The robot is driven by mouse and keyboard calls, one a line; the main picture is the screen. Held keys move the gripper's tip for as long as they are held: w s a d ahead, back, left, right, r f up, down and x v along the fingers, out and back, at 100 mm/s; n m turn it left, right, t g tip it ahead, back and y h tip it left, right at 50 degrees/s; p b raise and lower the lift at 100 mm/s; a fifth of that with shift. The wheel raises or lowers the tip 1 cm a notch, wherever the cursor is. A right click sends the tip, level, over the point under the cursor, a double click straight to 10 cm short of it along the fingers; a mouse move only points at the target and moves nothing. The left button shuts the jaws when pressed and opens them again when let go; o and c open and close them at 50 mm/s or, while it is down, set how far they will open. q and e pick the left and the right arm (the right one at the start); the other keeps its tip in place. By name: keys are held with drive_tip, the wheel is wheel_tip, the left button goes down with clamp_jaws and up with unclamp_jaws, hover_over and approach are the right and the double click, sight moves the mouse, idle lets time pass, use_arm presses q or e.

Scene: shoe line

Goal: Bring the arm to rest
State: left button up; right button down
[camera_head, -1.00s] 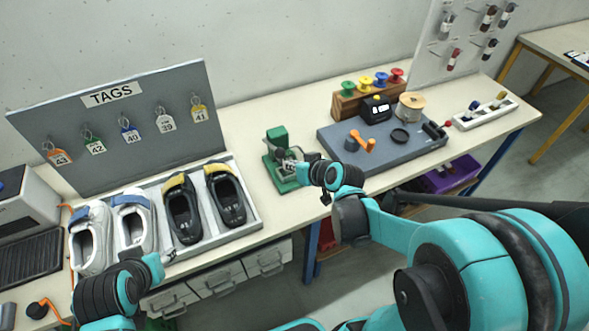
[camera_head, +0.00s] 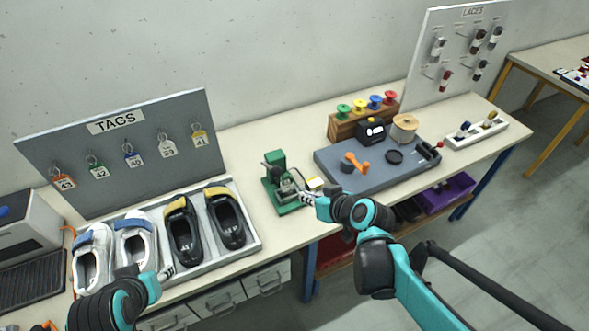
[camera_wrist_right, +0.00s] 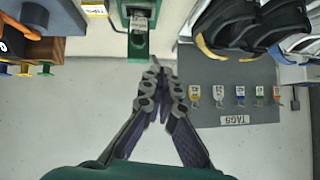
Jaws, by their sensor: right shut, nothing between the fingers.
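My right gripper (camera_head: 306,197) is shut and empty just in front and to the right of the green press (camera_head: 283,186). In the right wrist view its fingers (camera_wrist_right: 157,72) meet at the tips, with the press (camera_wrist_right: 138,42) just beyond them. The right arm reaches in from the lower right. My left gripper (camera_head: 166,273) is at the front edge of the shoe tray, near the black shoes. It is small in the picture, and I cannot tell whether it is open.
A shoe tray (camera_head: 254,238) holds a white pair and a black pair. The tag board (camera_head: 75,148) stands behind it. A small white and yellow tag (camera_head: 315,184) lies beside the press. A grey work mat (camera_head: 365,183) with tools and spools is at right. Drawers (camera_head: 220,302) are below.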

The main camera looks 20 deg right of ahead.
drive_tip(key=shift+a, duration=0.1)
drive_tip(key=s+a+f+g+h+b, duration=0.2)
drive_tip(key=s+a+f+g+b, duration=0.1)
drive_tip(key=s+f+b, duration=0.3)
drive_tip(key=s+a+b, duration=0.1)
drive_tip(key=s, duration=0.1)
drive_tip(key=shift+s+h+b, duration=0.3)
drive_tip(key=shift+s+b, duration=0.1)
